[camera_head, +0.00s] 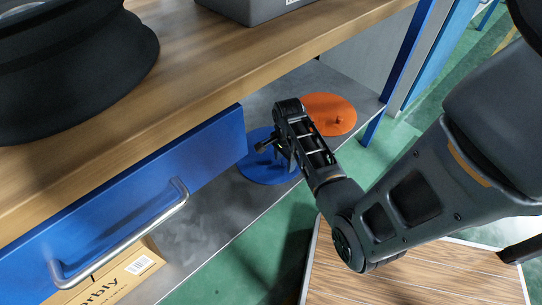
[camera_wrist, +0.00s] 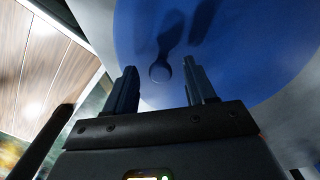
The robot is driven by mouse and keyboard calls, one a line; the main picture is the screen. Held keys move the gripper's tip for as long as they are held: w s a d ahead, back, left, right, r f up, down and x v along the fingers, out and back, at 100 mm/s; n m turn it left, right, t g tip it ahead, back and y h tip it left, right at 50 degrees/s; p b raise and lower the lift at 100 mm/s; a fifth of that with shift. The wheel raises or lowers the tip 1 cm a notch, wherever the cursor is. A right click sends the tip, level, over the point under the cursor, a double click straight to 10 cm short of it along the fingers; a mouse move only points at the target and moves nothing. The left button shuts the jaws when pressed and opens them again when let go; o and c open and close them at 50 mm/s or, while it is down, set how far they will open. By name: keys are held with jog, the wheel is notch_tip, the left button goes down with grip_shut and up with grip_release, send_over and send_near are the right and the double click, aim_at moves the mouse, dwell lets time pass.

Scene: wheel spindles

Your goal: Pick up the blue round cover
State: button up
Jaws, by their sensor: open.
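The blue round cover (camera_head: 262,172) lies flat on the grey lower shelf under the workbench, partly hidden behind my gripper in the head view. In the wrist view the blue cover (camera_wrist: 235,50) fills the upper middle and right, with a dark round knob (camera_wrist: 160,72) on it. My gripper (camera_head: 268,146) is over the cover in the head view. In the wrist view its two fingers (camera_wrist: 160,88) are apart with nothing gripped between them, and the knob appears just beyond the gap. I cannot tell the exact height above the cover.
An orange round cover (camera_head: 330,112) lies beside the blue one on the lower shelf (camera_head: 215,225). The blue drawer (camera_head: 120,205) with a metal handle and the wooden bench top (camera_head: 200,75) stand close by, above the shelf. A cardboard box (camera_head: 115,280) sits below the drawer.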

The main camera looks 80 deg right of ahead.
grip_shut()
dwell(0.5)
jog(key=shift+r, duration=0.15)
